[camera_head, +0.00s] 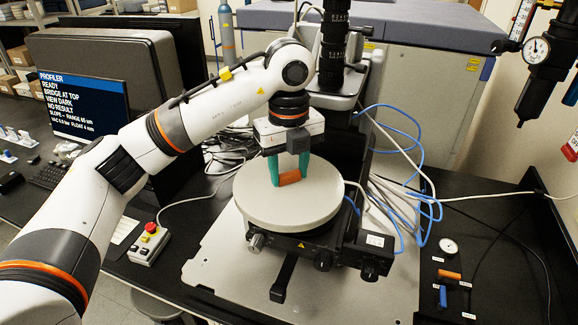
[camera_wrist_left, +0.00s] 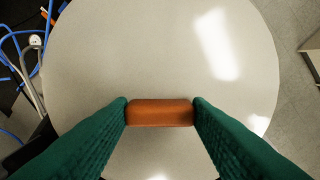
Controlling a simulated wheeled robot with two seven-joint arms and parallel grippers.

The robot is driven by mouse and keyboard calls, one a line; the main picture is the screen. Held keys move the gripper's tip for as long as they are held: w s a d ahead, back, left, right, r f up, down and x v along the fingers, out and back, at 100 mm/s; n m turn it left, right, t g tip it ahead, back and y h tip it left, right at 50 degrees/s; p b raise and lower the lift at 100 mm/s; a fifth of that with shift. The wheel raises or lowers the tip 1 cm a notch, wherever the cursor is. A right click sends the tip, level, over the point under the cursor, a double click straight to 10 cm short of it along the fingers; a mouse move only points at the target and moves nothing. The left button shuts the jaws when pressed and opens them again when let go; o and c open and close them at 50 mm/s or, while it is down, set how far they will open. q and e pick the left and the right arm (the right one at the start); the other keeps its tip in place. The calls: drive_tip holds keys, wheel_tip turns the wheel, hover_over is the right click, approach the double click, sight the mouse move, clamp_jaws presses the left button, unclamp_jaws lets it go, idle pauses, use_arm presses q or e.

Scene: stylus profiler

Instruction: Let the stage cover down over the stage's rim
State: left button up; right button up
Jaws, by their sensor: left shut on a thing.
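The stage cover (camera_head: 310,207) is a round pale grey disc with an orange-brown handle (camera_head: 289,178) on top. It sits at or just above the black stage (camera_head: 300,245); I cannot tell whether it touches the rim, which it hides. My left gripper (camera_head: 289,179) has green fingers and is shut on the handle from above. In the left wrist view the handle (camera_wrist_left: 160,113) lies between both fingertips, and the cover (camera_wrist_left: 130,60) fills most of the picture. The cover looks about level. My right gripper does not show.
The profiler's black optical column (camera_head: 333,45) stands behind the cover. Blue and white cables (camera_head: 415,160) run at the right. A control box with a red button (camera_head: 148,240) is at the left. A screen (camera_head: 80,98) reads "BRIDGE AT TOP".

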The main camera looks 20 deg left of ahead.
sight(289, 174)
use_arm(q)
drive_tip(key=shift+f, duration=0.25)
drive_tip(key=o, duration=1.5)
drive_tip(key=shift+r, duration=0.1)
drive_tip(key=shift+c, duration=0.2)
drive_tip(key=shift+w+r, duration=0.1)
drive_tip(key=shift+r, duration=0.25)
wheel_tip(289, 174, up, 11)
drive_tip(key=b, duration=0.3)
drive_tip(key=shift+r, duration=0.15)
